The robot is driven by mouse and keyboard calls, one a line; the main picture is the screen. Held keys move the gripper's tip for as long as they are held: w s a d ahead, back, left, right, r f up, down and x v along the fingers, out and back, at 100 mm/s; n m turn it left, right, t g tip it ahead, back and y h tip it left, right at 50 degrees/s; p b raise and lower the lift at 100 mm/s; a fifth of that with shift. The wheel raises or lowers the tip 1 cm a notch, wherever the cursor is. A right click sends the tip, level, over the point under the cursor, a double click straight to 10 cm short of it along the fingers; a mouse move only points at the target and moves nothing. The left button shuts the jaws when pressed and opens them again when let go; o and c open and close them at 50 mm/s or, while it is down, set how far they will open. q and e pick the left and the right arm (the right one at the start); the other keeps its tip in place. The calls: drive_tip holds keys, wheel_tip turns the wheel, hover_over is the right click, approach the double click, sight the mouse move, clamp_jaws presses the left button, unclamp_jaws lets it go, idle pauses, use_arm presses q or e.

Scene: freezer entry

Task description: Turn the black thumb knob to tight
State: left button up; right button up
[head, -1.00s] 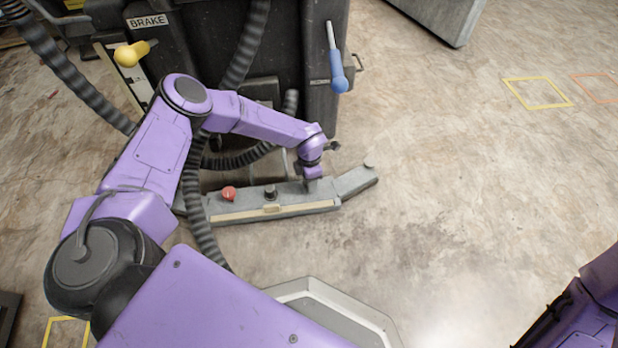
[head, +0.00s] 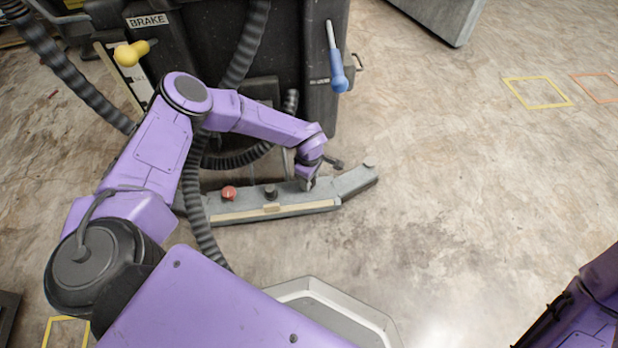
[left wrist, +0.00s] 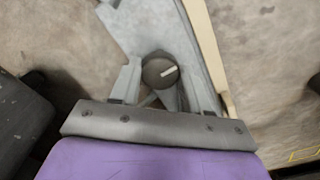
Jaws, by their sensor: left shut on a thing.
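The black thumb knob (left wrist: 158,72) is round with a white pointer line, and shows in the left wrist view between my fingers. The pointer slants slightly up to the right there. My left gripper (head: 307,185) is shut on it, one grey finger on each side. In the head view my gripper reaches down onto the grey control panel (head: 330,204) near its bend and hides this knob. Any tight marking is not readable. My right gripper is out of view; only part of my right arm shows at the lower right.
A red knob (head: 229,193) and another black knob (head: 270,192) stand on the panel to the left. A small grey knob (head: 370,164) is at its right end. Behind are a blue-handled lever (head: 338,75), a yellow knob (head: 128,54) and ribbed hoses.

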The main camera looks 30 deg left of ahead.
use_arm(q)
drive_tip(key=shift+s+m, duration=0.15)
drive_tip(key=shift+m, duration=0.55)
drive_tip(key=o, duration=1.1)
drive_tip(key=shift+c, duration=0.2)
drive_tip(key=shift+r, duration=0.4)
wheel_tip(320, 180, up, 10)
drive_tip(key=p, duration=0.5)
drive_tip(key=shift+f, duration=0.15)
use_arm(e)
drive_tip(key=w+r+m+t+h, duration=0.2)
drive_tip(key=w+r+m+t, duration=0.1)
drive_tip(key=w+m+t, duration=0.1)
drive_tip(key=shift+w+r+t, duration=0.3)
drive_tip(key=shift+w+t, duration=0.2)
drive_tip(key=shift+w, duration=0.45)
